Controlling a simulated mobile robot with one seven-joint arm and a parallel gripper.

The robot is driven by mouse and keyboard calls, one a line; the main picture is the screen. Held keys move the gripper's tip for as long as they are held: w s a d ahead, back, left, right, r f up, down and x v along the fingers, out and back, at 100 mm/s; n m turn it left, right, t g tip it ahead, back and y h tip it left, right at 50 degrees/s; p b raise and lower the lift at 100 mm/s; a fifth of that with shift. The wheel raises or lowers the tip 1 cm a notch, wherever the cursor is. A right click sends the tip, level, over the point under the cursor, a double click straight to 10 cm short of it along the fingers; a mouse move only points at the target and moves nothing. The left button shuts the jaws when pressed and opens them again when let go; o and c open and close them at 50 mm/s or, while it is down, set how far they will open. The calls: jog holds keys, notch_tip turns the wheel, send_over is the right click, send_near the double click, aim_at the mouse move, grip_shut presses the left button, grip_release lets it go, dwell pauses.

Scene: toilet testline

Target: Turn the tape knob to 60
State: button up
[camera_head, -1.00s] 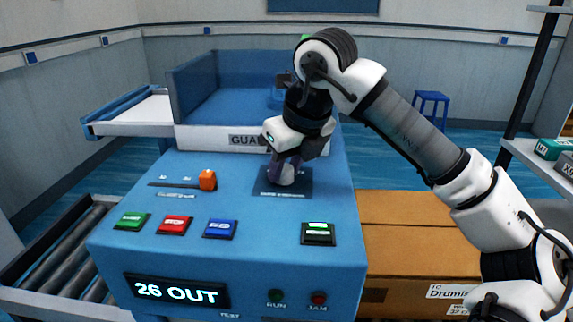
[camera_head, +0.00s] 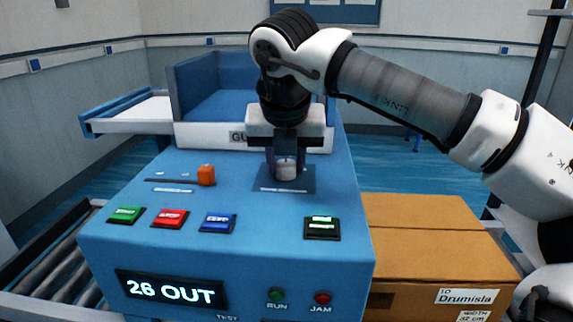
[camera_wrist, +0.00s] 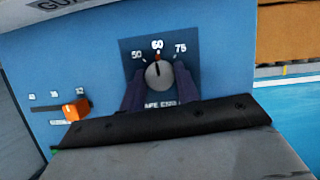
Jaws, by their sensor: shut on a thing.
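The tape knob (camera_wrist: 159,75) is a pale round dial on a dark plate (camera_wrist: 128,48) with the marks 50, 60 and 75. In the wrist view its dark pointer line points up at the 60 mark, where a red spot shows. In the head view the knob (camera_head: 286,170) sits on the top of the blue machine. My gripper (camera_wrist: 160,92) is shut on the knob, one finger on each side of it. The lower part of the plate's label is partly hidden by my gripper.
An orange slider (camera_head: 206,175) is left of the knob. Green (camera_head: 126,214), red (camera_head: 170,218) and blue (camera_head: 218,222) buttons sit in front, with a small dark green-lit panel (camera_head: 321,228) to the right. The display (camera_head: 172,290) reads 26 OUT. A cardboard box (camera_head: 430,235) stands at right.

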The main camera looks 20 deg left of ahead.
jog(key=shift+m, duration=0.5)
jog(key=o, duration=1)
jog(key=p+v, duration=0.1)
jog(key=v, duration=0.6)
jog(key=p+v, duration=0.1)
jog(key=v, duration=0.5)
jog(key=shift+s+a+r, duration=0.1)
jog(key=shift+a+r, duration=0.1)
jog(key=shift+r, duration=0.25)
